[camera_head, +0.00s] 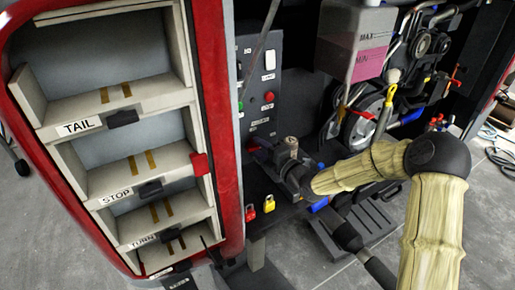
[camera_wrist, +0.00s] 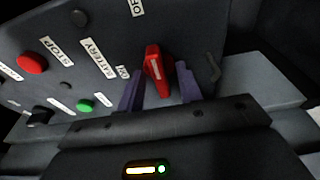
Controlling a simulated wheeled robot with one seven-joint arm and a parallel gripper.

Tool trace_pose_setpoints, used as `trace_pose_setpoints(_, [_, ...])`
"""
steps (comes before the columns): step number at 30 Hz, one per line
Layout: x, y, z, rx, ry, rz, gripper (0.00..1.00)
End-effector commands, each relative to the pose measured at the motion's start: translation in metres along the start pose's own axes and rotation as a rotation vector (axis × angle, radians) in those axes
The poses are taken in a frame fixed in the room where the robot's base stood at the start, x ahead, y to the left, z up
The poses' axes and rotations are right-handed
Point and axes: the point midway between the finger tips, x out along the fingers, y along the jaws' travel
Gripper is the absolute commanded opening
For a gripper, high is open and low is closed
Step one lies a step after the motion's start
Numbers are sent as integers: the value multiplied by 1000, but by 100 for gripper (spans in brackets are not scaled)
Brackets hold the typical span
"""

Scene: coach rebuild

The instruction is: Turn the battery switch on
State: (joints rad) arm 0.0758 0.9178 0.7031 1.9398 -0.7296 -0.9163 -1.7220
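The battery switch (camera_wrist: 157,70) is a red handle with a pale stripe, seen in the wrist view on a dark panel. Its long side runs roughly up and down in that view. The BATTERY label (camera_wrist: 96,58) is left of it, an OFF label (camera_wrist: 137,8) above, and a small ON label (camera_wrist: 123,72) close at its left. My gripper (camera_wrist: 160,82) is open, with one purple finger on each side of the handle. Gaps show beside the handle; I cannot tell contact. In the head view my gripper (camera_head: 265,152) is at the panel's lower part, and the switch is not clear there.
The control panel (camera_head: 257,85) carries a red STOP button (camera_wrist: 31,62) and a green button (camera_wrist: 84,105) close to my gripper. A red-framed shelf unit (camera_head: 222,120) stands left. Red (camera_head: 250,213) and yellow (camera_head: 269,203) padlocks hang below. A fluid tank (camera_head: 355,40) is right.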

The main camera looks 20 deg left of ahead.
Motion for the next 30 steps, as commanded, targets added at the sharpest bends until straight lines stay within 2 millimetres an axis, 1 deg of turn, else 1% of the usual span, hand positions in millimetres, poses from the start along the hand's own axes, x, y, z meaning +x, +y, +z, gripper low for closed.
trace_pose_setpoints(5, [0,0,0,0,0,0,35])
trace_pose_setpoints(6, [0,0,0,0,0,0,34])
trace_pose_setpoints(11, [0,0,0,0,0,0,2])
trace_pose_setpoints(12, [0,0,0,0,0,0,0])
trace_pose_setpoints(19, [0,-1,0,-15,1,-3,0])
trace_pose_setpoints(30, [0,-1,-1,-110,2,-22,0])
